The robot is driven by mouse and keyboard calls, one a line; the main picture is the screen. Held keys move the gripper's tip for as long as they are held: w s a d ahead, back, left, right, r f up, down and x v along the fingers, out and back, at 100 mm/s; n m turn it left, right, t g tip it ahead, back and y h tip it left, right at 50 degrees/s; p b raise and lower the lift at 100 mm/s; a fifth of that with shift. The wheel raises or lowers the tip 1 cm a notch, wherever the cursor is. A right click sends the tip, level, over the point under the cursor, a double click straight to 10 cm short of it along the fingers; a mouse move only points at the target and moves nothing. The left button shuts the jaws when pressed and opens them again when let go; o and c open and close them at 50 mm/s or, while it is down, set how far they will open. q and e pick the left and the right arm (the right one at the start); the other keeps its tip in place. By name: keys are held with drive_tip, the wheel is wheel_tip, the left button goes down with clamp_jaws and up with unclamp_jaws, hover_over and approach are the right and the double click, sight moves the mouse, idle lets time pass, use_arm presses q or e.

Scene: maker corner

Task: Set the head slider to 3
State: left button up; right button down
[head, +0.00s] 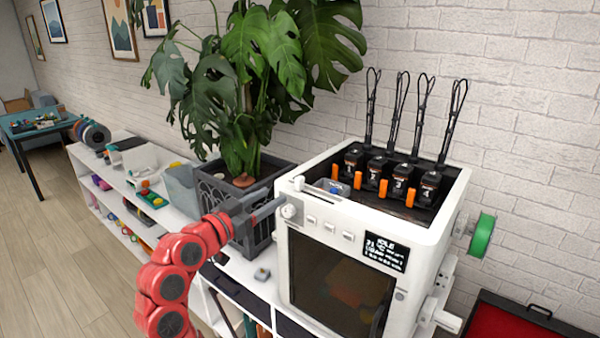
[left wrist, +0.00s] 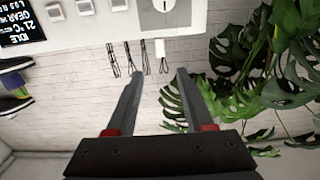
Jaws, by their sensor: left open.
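The white machine (head: 365,220) stands on a white shelf and holds several black tool heads (head: 403,180) with orange tabs, numbered up to 4. A slot piece with a small blue part (head: 335,190) sits at the top front edge, beside a small white knob (head: 299,183). I cannot tell which part is the head slider or its setting. My right gripper is not in view.
Three buttons (head: 329,227) and a dark display (head: 386,252) reading IDLE are on the machine's front. A large potted plant (head: 240,130) stands close behind my left arm. A green spool (head: 482,236) is on the right side, above an open red-lined case (head: 520,325).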

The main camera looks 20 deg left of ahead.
sight(296, 179)
use_arm(q)
drive_tip(key=p+x, duration=0.4)
drive_tip(key=x, duration=0.6)
drive_tip(key=shift+w+r, duration=0.1)
drive_tip(key=shift+w, duration=0.15)
drive_tip(key=shift+w+d, duration=0.25)
drive_tip(key=shift+w, duration=0.3)
clamp_jaws()
idle(0.4)
